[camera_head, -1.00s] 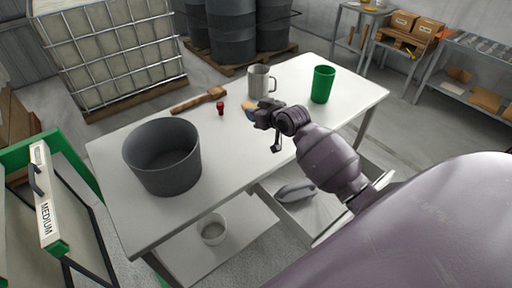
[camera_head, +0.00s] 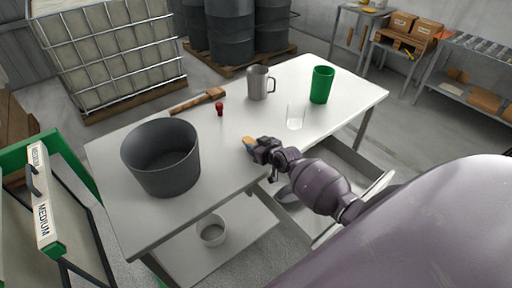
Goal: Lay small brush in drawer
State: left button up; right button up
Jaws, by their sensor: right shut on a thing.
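The small brush (camera_head: 249,142), with a tan and blue end showing, is in my right gripper (camera_head: 258,148). That gripper is shut on it, just above the table's front part. The rest of the brush is hidden by the fingers. The drawer (camera_head: 380,184) is open under the table's front right side, below my right forearm, which hides much of it. A grey scoop-like thing (camera_head: 285,194) shows in it, partly covered by my arm. My left gripper is not in view.
On the white table (camera_head: 225,170) stand a dark grey pot (camera_head: 165,165), a metal mug (camera_head: 258,82), a green cup (camera_head: 321,85), a clear glass (camera_head: 295,117) and a small red object (camera_head: 220,109). A wooden-handled tool (camera_head: 192,102) lies behind. A bowl (camera_head: 211,230) sits on the lower shelf.

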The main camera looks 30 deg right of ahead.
jog(key=shift+f, duration=0.15)
jog(key=shift+f, duration=0.1)
jog(key=o, duration=0.9)
jog(key=shift+f, duration=0.1)
